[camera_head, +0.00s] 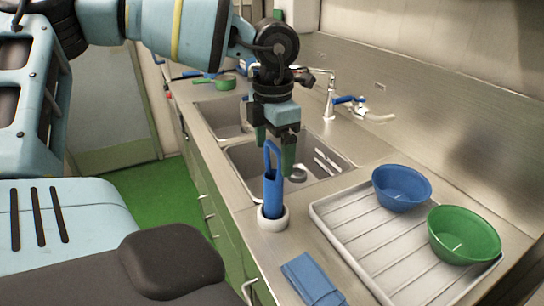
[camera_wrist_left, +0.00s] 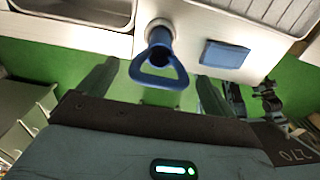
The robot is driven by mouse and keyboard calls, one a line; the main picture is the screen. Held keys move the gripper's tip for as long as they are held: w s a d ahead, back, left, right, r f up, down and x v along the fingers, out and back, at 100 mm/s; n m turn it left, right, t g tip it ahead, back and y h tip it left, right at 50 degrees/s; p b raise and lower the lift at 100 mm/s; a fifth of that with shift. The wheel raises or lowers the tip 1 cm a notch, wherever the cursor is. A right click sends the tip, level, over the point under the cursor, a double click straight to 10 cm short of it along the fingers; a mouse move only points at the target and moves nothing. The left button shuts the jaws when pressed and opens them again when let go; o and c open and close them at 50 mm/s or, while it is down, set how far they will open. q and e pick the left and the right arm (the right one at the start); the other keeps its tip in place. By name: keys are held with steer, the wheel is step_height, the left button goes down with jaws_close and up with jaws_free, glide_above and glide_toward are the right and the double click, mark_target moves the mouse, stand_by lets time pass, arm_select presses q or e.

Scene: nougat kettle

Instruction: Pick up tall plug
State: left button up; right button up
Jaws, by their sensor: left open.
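The tall plug (camera_head: 272,192) is blue with a loop handle at its top. It stands upright in a white ring holder (camera_head: 273,221) on the counter, left of the drainer. My left gripper (camera_head: 275,152) is open and points down at the handle's top. In the left wrist view the plug's loop (camera_wrist_left: 158,70) shows between the two spread fingers of my left gripper (camera_wrist_left: 157,82), with no visible contact. My right gripper is not in view.
A steel sink (camera_head: 240,155) and tap (camera_head: 330,100) are behind the plug. A ribbed drainer (camera_head: 385,262) at right holds a blue bowl (camera_head: 402,190) and a green bowl (camera_head: 465,236). A folded blue cloth (camera_head: 313,279) lies in front. A green pan (camera_head: 224,83) stands far back.

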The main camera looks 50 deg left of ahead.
mark_target(273, 185)
arm_select(q)
steer(key=shift+f, duration=1.3)
steer(key=shift+c, duration=0.3)
steer(key=shift+w, duration=0.1)
steer(key=c, duration=1.4)
